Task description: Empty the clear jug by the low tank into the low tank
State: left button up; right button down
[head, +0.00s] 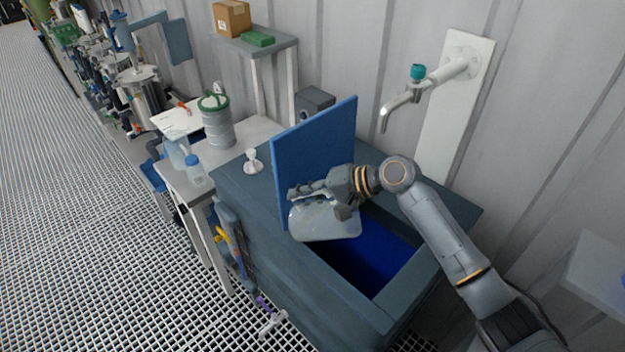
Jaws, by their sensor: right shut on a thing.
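The low tank (300,262) is a grey-blue box with a blue lid (312,140) standing open on its top. Its opening shows a deep blue inside. My right gripper (305,192) is shut on the clear jug (322,222) and holds it over the left part of the opening, in front of the lid. The jug looks tilted; its lip and handle are partly hidden by the gripper. I cannot tell whether liquid is in it or flowing out. My left gripper is not in view.
A wall tap (400,98) with a teal knob hangs behind the tank. A white knob (253,162) stands on the tank top. A table (252,133) at left holds a ribbed canister (217,122), a clear jug (177,150) and a bottle (195,172). Grating floor lies open at left.

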aim_at(301, 209)
jog(key=shift+w+a+r+h+p, duration=0.1)
jog(key=shift+a+r+h+p, duration=0.25)
jog(key=shift+p, duration=0.2)
jog(key=shift+w+a+f+g+h+p, duration=0.1)
jog(key=shift+a+f+g+h+p, duration=0.3)
jog(key=shift+p, duration=0.2)
jog(key=shift+r+h+p, duration=0.15)
jog(key=shift+h+p, duration=0.2)
jog(key=shift+p, duration=0.2)
jog(key=f+h, duration=0.1)
jog(key=h, duration=0.1)
jog(key=f+g+h, duration=0.1)
jog(key=h, duration=0.1)
jog(key=f+h, duration=0.2)
jog(key=shift+d+g+h, duration=0.25)
jog(key=shift+g+h, duration=0.05)
jog(key=shift+h, duration=0.1)
jog(key=shift+f+g+h, duration=0.3)
jog(key=shift+f+h, duration=0.25)
jog(key=shift+h, duration=0.35)
jog(key=shift+f+h+b, duration=0.15)
jog(key=shift+h+b, duration=0.25)
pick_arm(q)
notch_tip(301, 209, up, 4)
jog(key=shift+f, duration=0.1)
pick_arm(e)
jog(key=shift+d, duration=0.25)
